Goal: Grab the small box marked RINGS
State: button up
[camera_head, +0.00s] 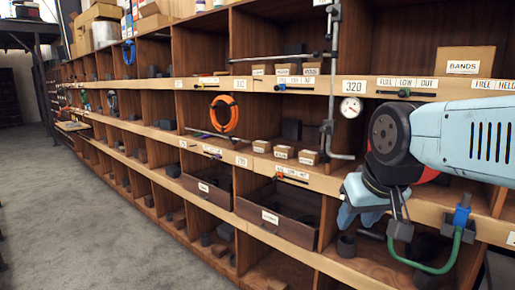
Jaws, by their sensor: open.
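Three small cardboard boxes with white labels stand in a row on the middle shelf: a left box (261,146), a middle box (283,152) and a right box (308,157). More small labelled boxes (286,70) stand on the shelf above. The lettering on all of these is too small to read, so I cannot tell which says RINGS. My gripper (374,212) is open, to the right of and nearer than the middle-shelf row, apart from the boxes. My wrist partly hides its fingers, and I see nothing held between them.
A grey vertical pipe (331,95) with a gauge (351,107) stands just right of the boxes. A larger box marked BANDS (465,60) sits at upper right. Labelled trays (285,226) lie below. The floor (70,220) is clear at left.

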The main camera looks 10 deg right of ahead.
aim_at(259, 146)
jog(key=u, duration=0.55)
jog(key=i, duration=0.9)
jog(key=u, duration=0.4)
jog(key=i, duration=0.95)
jog(key=z, duration=0.65)
jog(key=k, duration=0.65)
jog(key=z, duration=0.25)
jog(key=i, duration=0.7)
jog(key=u, duration=0.15)
